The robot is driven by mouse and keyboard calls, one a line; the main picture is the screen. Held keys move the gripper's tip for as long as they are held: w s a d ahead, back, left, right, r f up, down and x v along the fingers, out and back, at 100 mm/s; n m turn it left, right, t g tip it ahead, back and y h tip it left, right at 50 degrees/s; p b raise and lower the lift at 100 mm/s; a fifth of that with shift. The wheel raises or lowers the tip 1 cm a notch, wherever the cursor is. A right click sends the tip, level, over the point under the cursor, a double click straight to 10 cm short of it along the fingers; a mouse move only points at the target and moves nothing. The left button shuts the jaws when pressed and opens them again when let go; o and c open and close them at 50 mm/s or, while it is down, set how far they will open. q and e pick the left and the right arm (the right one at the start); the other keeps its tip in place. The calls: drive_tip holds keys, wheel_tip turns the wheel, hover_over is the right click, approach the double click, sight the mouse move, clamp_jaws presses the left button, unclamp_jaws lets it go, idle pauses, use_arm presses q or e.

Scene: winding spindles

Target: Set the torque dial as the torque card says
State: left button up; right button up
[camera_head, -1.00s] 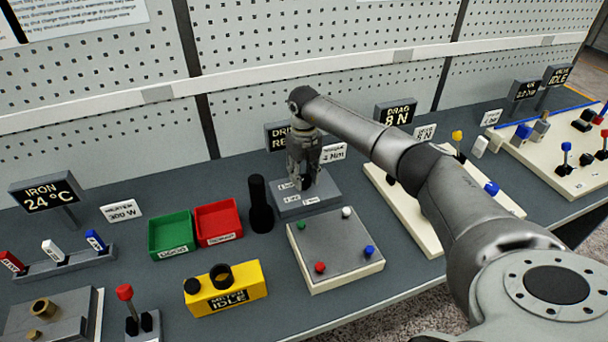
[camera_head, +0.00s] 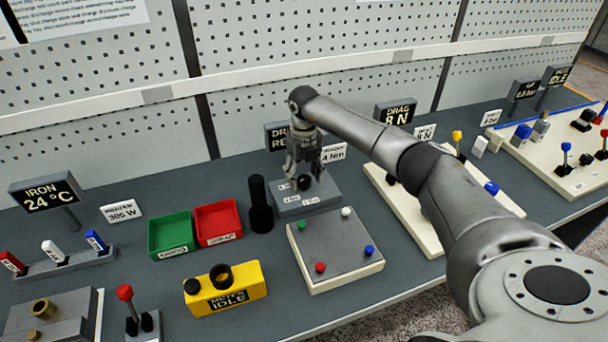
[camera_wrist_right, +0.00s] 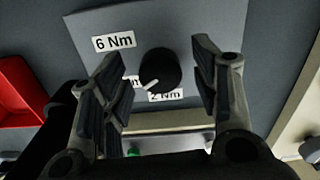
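The torque dial (camera_wrist_right: 160,68) is a round black knob with a white pointer mark, on a grey driver box (camera_head: 325,189). In the right wrist view its pointer aims down and left, towards a label partly hidden by a finger. Labels 6 Nm (camera_wrist_right: 114,42) and 2 Nm (camera_wrist_right: 166,95) are readable beside it. The torque card (camera_head: 333,152) behind the box reads 4 Nm, its left part covered by my arm. My right gripper (camera_head: 304,174) is open above the dial, its fingers apart on either side and clear of it. My left gripper is out of view.
A black cylinder (camera_head: 260,205) stands just left of the driver box. Red (camera_head: 218,221) and green (camera_head: 170,233) bins are further left. A pale plate with coloured pegs (camera_head: 335,250) lies in front. The drive display (camera_head: 276,137) is partly hidden behind my gripper.

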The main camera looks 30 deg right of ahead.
sight(304, 178)
drive_tip(key=shift+r, duration=0.1)
wheel_tip(304, 178, up, 12)
idle(0.5)
idle(0.5)
